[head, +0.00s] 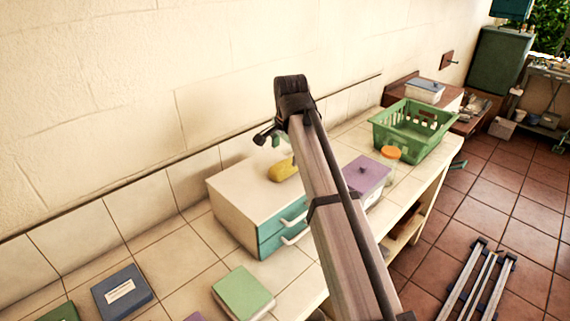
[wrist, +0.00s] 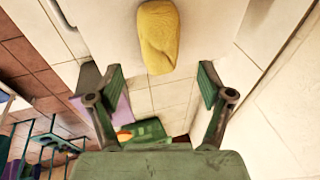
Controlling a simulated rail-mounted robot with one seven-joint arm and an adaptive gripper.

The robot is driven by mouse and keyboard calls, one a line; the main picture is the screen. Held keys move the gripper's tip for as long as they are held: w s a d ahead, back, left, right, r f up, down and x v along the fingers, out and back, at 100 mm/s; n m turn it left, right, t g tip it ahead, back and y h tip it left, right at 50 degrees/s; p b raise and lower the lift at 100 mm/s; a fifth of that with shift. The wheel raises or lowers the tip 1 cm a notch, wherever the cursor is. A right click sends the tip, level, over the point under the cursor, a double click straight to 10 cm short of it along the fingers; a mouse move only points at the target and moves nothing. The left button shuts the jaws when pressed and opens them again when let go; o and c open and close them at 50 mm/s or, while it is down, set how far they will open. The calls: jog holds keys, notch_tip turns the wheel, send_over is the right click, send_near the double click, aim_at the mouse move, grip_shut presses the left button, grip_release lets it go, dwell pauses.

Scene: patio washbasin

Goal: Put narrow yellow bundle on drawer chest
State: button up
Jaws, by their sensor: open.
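The yellow bundle (head: 283,170) lies on the cream top of the drawer chest (head: 236,193), near its far right side. My arm hides part of it in the head view. In the wrist view the bundle (wrist: 158,37) lies lengthwise on the pale chest top (wrist: 105,40), beyond the fingertips. My gripper (wrist: 158,73) is open and empty, its two fingers spread wide and apart from the bundle. In the head view my gripper (head: 270,138) shows only partly beside my arm, above the chest.
A purple box (head: 365,174), an orange-lidded jar (head: 390,154) and a green basket (head: 412,128) stand right of the chest. A green box (head: 242,293) and a blue box (head: 122,291) lie at the front left. The wall runs behind the tiled counter.

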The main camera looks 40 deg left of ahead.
jog(key=shift+b+v, duration=0.4)
jog(key=shift+v, duration=2.25)
jog(key=shift+r, duration=0.1)
